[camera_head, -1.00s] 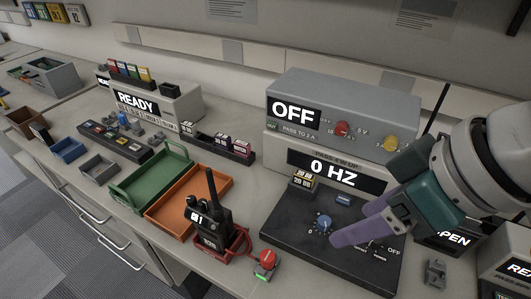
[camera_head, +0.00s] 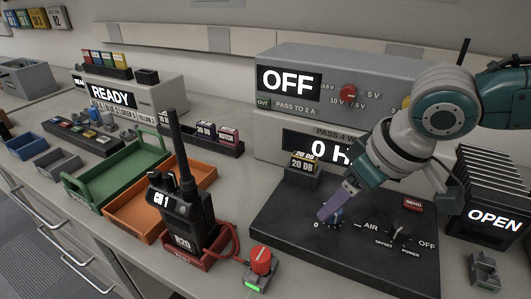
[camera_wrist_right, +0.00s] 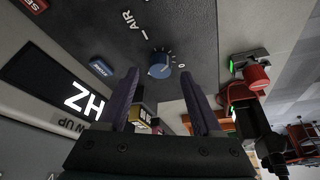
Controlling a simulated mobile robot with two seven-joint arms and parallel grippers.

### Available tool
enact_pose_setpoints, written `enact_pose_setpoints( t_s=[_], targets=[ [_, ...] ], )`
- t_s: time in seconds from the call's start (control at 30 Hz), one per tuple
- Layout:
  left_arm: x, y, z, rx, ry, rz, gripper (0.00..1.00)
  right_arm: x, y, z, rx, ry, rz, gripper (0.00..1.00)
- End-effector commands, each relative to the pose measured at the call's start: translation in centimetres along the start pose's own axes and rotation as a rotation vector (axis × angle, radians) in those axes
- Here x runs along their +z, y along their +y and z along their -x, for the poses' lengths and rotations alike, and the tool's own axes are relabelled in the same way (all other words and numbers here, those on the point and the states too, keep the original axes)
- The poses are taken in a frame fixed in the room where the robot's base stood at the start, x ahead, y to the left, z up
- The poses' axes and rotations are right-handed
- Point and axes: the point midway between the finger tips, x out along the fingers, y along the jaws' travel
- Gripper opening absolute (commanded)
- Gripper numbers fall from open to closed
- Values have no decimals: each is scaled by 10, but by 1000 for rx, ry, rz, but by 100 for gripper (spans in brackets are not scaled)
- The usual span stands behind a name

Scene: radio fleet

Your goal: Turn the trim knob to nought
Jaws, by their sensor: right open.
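The blue trim knob (camera_head: 338,220) sits on the sloping black panel (camera_head: 285,225), with a small 0 mark on its left and partly covered by a finger. My right gripper (camera_head: 328,212) points down at the knob with purple fingers, open. In the right wrist view the knob (camera_wrist_right: 159,66) shows whole, with white scale ticks around it. It lies between and just beyond the two spread fingertips (camera_wrist_right: 160,78), with visible gaps on both sides. I cannot read the knob's pointer clearly. My left gripper is not in view.
A second knob (camera_head: 400,236) marked OFFSET and POWER and a red SEND button (camera_head: 413,204) are on the same panel. A black radio (camera_head: 187,210) in a red holder and a red-topped button box (camera_head: 260,262) stand left of it. The OFF unit (camera_head: 340,75) rises behind.

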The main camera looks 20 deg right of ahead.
Motion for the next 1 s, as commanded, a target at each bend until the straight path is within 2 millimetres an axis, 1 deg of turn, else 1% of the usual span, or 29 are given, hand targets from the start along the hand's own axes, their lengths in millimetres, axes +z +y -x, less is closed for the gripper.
enact_pose_setpoints(
  t_s=[0.03,0.13,0.27,0.47,1.0],
  targets=[
    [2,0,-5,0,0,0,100,0,0,-9,0,0,-2,67],
    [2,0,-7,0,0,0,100,0,0,-17,-1,0,0,67],
    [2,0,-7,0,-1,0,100,0,0,-20,0,0,1,67],
    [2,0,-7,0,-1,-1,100,0,0,-20,0,0,1,67],
    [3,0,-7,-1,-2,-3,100,0,0,-20,0,0,1,6]
  ],
)
